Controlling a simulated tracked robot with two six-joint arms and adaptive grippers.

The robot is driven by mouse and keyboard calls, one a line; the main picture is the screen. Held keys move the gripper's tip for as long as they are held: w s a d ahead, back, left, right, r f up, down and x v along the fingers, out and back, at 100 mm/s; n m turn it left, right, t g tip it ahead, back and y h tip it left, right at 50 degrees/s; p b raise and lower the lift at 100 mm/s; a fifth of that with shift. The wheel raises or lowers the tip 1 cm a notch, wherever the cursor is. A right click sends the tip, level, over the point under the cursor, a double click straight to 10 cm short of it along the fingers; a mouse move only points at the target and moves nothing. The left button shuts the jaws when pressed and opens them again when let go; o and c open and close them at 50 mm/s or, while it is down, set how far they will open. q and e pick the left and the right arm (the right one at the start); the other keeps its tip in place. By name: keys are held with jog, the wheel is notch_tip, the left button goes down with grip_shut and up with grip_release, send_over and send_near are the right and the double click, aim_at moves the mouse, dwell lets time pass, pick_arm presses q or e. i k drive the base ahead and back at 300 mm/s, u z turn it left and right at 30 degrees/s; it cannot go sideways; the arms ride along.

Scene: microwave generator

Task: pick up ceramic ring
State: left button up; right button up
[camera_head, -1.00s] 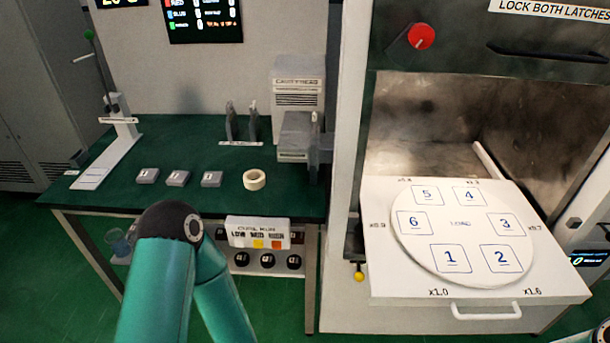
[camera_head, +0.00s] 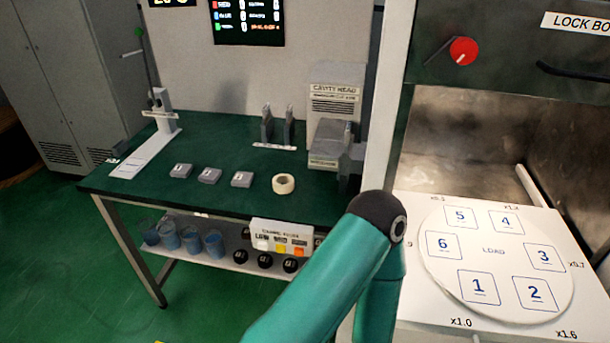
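The ceramic ring (camera_head: 283,184) is a cream-coloured ring lying flat on the green bench top (camera_head: 215,150), near its front edge and right of the small grey blocks. Nothing is touching it. A teal arm of mine with a dark joint rises from the bottom of the head view, to the right of the ring. Neither gripper's fingers can be seen.
Three grey blocks (camera_head: 210,175) lie in a row left of the ring. A grey cavity head device (camera_head: 335,110) stands behind right. A white tray with a numbered round plate (camera_head: 495,252) extends at right. Blue cups (camera_head: 190,240) sit on the lower shelf.

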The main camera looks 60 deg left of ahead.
aim_at(283, 189)
jog(key=u, duration=0.85)
jog(key=k, duration=1.1)
jog(key=u, duration=1.6)
jog(key=i, duration=1.1)
jog(key=z, duration=0.25)
